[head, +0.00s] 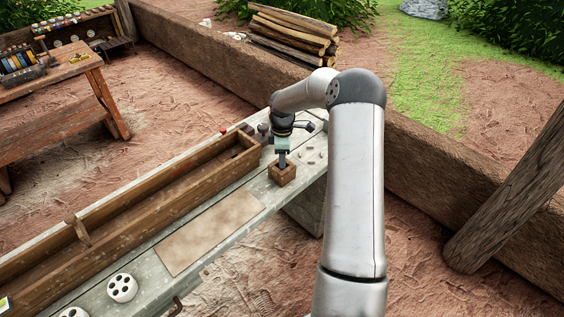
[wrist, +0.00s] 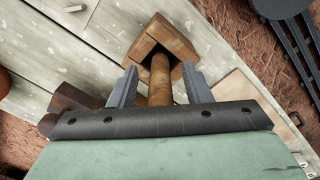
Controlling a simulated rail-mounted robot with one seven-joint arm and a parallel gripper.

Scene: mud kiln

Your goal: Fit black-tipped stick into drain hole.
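A round brown wooden stick (wrist: 160,82) stands in a small square wooden box (wrist: 172,38) in the wrist view. Its lower end is hidden in the box, and no black tip shows. My gripper (wrist: 159,70) is open, with one finger on each side of the stick and a gap to it on both sides. In the head view my gripper (head: 282,163) points down over the box (head: 283,175) at the far end of the grey plank table (head: 225,222). A white round piece with several black holes (head: 122,288) lies at the near end; I cannot tell whether one is the drain hole.
A long wooden trough (head: 150,205) runs along the table's left side. A flat tan board (head: 208,232) lies between the box and the white pieces. A second white piece (head: 74,313) is cut off at the bottom edge. Small pale pieces (head: 310,155) lie right of my gripper.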

